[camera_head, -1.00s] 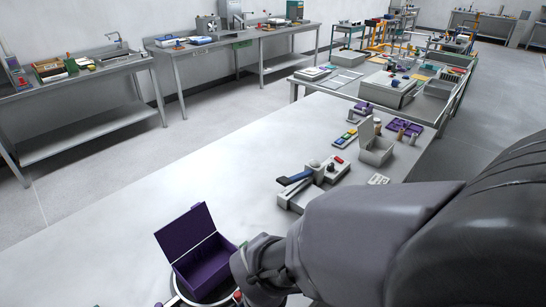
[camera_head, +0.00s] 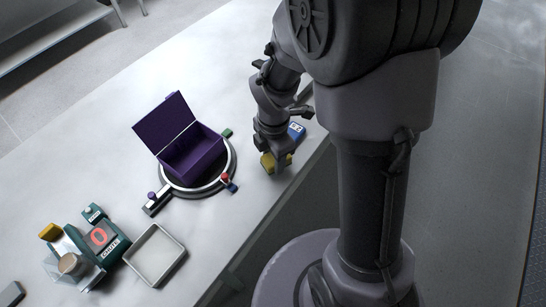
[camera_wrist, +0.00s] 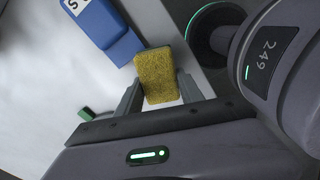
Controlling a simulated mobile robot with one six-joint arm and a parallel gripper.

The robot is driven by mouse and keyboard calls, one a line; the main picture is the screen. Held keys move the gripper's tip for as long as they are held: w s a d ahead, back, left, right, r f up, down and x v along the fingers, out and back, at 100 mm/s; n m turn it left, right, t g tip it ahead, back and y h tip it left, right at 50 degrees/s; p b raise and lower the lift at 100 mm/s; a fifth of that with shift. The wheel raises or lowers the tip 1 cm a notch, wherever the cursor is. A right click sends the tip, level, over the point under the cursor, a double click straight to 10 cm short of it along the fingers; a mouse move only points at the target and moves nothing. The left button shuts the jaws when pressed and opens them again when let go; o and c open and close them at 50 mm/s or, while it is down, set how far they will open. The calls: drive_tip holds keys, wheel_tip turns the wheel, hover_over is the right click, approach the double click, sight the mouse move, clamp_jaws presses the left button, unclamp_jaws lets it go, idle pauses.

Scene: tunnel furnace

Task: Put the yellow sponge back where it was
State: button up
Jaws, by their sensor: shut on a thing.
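The yellow sponge (camera_wrist: 157,76) is between the two fingers of my gripper (camera_wrist: 158,92) in the wrist view, and the gripper is shut on it. In the head view my gripper (camera_head: 274,163) points down near the table's right edge, with the yellow sponge (camera_head: 268,161) at its fingertips, low over the grey table. The gripper partly hides the sponge. I cannot tell whether the sponge touches the table.
A blue labelled block (camera_head: 297,131) lies right beside the gripper; it also shows in the wrist view (camera_wrist: 103,27). An open purple box (camera_head: 192,152) stands on a round turntable (camera_head: 217,184) to the left. An empty tray (camera_head: 157,256) and a teal chute device (camera_head: 98,240) are nearer.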

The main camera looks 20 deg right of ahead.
drive_tip(key=shift+f+b, duration=0.4)
drive_tip(key=shift+f, duration=0.25)
drive_tip(key=o, duration=1.2)
wheel_tip(320, 180, up, 13)
drive_tip(key=p, duration=0.6)
wheel_tip(320, 180, up, 6)
drive_tip(key=m+t, duration=0.2)
drive_tip(key=m, duration=0.4)
hover_over(273, 164)
drive_tip(key=s+a+r+m+t+y, duration=0.1)
drive_tip(key=s+r+m, duration=0.3)
drive_tip(key=m, duration=0.5)
drive_tip(key=s+a+r+m+t+y, duration=0.1)
drive_tip(key=s+r+m, duration=0.4)
drive_tip(key=m, duration=0.5)
drive_tip(key=shift+s+a+r+t, duration=0.2)
drive_tip(key=shift+s+t, duration=0.7)
drive_tip(key=shift+s, duration=0.1)
